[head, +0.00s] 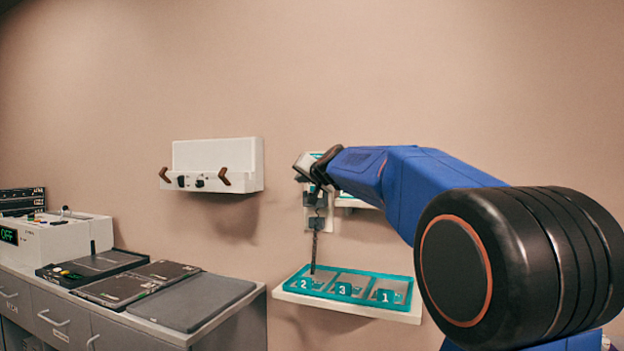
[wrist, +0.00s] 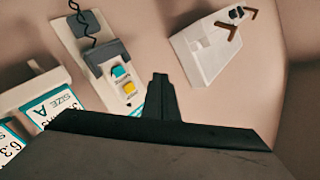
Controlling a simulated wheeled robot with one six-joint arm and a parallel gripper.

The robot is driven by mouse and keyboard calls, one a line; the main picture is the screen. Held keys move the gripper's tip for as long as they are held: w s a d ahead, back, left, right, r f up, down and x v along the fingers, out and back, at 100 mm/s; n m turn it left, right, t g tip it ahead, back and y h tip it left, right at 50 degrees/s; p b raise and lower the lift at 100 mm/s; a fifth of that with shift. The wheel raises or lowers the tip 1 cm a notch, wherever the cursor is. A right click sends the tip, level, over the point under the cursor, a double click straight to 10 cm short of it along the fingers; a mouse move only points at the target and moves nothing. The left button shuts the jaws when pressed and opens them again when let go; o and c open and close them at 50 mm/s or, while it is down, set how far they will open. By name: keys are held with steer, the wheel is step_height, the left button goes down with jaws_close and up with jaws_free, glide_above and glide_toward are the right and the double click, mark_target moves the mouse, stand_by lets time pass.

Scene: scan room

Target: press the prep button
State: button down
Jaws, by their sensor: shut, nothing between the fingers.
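A white wall panel (head: 330,222) is partly hidden behind my arm's end in the head view. In the wrist view the panel (wrist: 68,38) carries a grey block (wrist: 107,56) with a dark coiled cord. Beside the block are a teal button (wrist: 120,72) and a yellow button (wrist: 130,88). Small lettering by the buttons is too small to read, so I cannot tell which is the prep button. My gripper (wrist: 160,77) is shut and empty, to the right of the buttons in the wrist view. It looks apart from them. In the head view its fingers are hard to make out.
A white wall holder with brown hooks (head: 215,158) is left of the panel. A shelf below bears a teal-edged tray (head: 345,300) numbered 2, 3, 1. Cabinets with flat plates (head: 190,303) and a console reading OFF (head: 65,240) stand at left.

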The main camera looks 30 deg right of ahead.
steer(key=shift+w+d, duration=0.1)
steer(key=w+d, duration=0.5)
steer(key=d, duration=0.1)
steer(key=shift+d, duration=0.4)
steer(key=shift+w+d, duration=0.1)
steer(key=shift+w, duration=0.05)
stand_by(1.9)
steer(key=shift+w+d, duration=0.2)
steer(key=shift+w+d, duration=0.3)
steer(key=shift+d, duration=0.1)
stand_by(1.1)
steer(key=shift+s+a, duration=0.6)
steer(key=shift+a, duration=0.1)
stand_by(0.5)
steer(key=shift+s+a, duration=0.75)
steer(key=shift+a, duration=0.25)
steer(key=shift+s+a, duration=0.75)
steer(key=shift+a, duration=0.25)
